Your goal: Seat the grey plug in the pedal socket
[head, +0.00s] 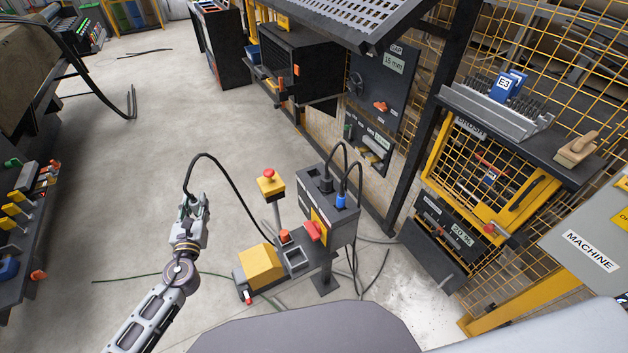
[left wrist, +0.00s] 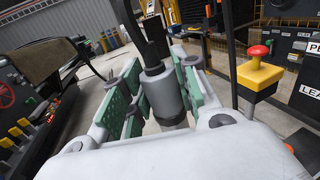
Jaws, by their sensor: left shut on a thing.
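My left gripper (head: 194,207) is shut on the grey plug (left wrist: 163,92), held up in the air left of the pedal unit. The plug sits between the green finger pads in the left wrist view, and a black cable (head: 228,180) rises from it and arcs down to the right. The pedal unit has a yellow pedal cover (head: 260,266) on a dark base on the floor. An open square grey socket (head: 296,259) is beside the cover, apart from the plug. I cannot tell if it is the pedal socket. My right gripper is not in view.
A control box (head: 330,212) on a post carries a black plug and a blue plug (head: 341,201). A red-topped yellow button post (head: 270,184) stands between it and my gripper. A green cable (head: 130,280) lies on the floor. The floor left of the pedal unit is mostly clear.

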